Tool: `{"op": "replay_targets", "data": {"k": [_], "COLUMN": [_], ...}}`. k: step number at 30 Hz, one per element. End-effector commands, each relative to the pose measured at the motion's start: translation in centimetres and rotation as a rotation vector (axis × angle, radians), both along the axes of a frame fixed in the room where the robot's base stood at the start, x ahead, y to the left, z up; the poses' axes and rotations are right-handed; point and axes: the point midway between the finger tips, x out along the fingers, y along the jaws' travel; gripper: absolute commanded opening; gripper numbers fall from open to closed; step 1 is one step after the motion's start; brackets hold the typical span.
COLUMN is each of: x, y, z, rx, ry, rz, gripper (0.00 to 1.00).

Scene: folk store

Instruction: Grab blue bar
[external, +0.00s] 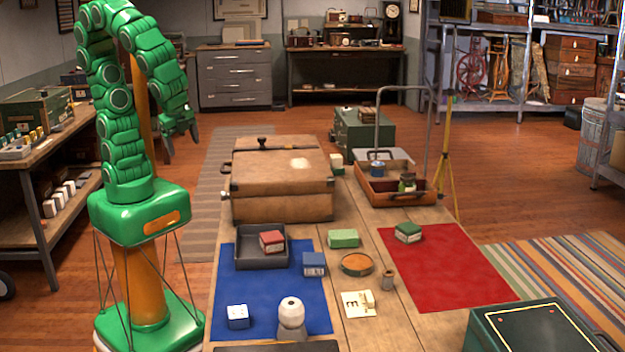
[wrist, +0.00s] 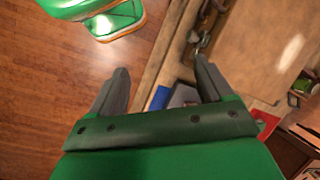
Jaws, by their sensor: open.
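A blue block (external: 314,264), the bar-like blue thing I see, lies at the right edge of the blue mat (external: 270,300), beside the dark tray. My gripper (external: 181,143) is open and empty, high to the left of the tan case and well away from both blocks. In the wrist view my gripper (wrist: 161,66) has its fingers spread, with floor and table edge below. A bit of the blue mat (wrist: 158,97) shows there; the blue block cannot be made out.
A large tan case (external: 285,188) stands behind the mat. The dark tray (external: 262,258) holds a red block (external: 272,241). A green block (external: 343,238), a round orange-topped tin (external: 356,264) and a white conical object (external: 291,317) stand nearby. The red mat (external: 445,270) is mostly clear.

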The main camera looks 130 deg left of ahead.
Motion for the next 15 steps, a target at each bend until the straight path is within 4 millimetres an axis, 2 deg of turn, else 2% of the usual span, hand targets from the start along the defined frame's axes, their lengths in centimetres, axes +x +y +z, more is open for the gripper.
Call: {"op": "replay_targets", "data": {"k": [6,15], "x": [4.6,11.1], "y": [1.9,3.1], "z": [0.0,-0.1], "rx": [0.117,0.268], "ry": [0.047,0.117], "rz": [-0.109,-0.283], "gripper": [0.8,0.8]}}
